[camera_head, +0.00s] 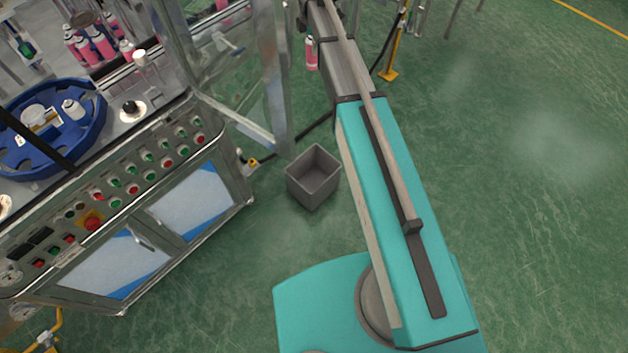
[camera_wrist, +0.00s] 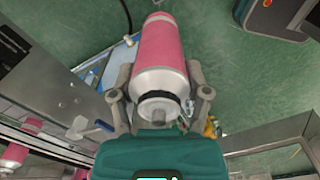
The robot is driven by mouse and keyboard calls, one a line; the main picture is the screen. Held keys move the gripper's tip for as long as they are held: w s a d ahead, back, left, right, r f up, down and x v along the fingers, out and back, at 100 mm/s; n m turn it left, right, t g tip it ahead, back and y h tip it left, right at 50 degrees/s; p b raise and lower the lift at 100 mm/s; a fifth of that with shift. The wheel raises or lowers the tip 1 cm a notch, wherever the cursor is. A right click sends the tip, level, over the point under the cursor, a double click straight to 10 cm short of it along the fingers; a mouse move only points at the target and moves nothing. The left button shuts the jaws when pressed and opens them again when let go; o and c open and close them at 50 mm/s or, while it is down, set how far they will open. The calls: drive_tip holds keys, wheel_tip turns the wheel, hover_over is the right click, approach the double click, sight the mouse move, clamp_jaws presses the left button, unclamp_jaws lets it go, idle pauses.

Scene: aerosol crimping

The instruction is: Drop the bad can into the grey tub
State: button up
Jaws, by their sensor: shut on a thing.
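The bad can, a pink can with a white shoulder, hangs beside the end of my arm at the top of the head view (camera_head: 311,56). In the wrist view the can (camera_wrist: 162,50) fills the middle, its pale end toward the camera. My gripper (camera_wrist: 160,78) is shut on it, with one finger on each side. In the head view the gripper is mostly hidden by my arm. The grey tub (camera_head: 301,190) is an open box on the green floor, lower in the picture than the can. Its visible inside looks empty.
The crimping machine (camera_head: 150,185), with buttons and a blue round table (camera_head: 95,125), stands left of the tub. A glass door (camera_head: 235,85) stands open above the tub in the picture. A yellow post (camera_head: 390,72) stands at the upper right. The right floor is clear.

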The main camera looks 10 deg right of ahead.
wheel_tip(320, 180, down, 61)
drive_tip(key=d+n+b, duration=0.1)
drive_tip(key=n+b, duration=0.2)
drive_tip(key=b, duration=5.7)
drive_tip(key=shift+d+r+n, duration=0.2)
drive_tip(key=shift+d+n, duration=0.1)
drive_tip(key=shift+d, duration=0.1)
drive_tip(key=shift+f+b, duration=0.15)
drive_tip(key=shift+b, duration=0.2)
drive_tip(key=shift+f+b, duration=2.85)
drive_tip(key=o, duration=1.2)
drive_tip(key=shift+s+r, duration=0.1)
drive_tip(key=shift+s, duration=0.05)
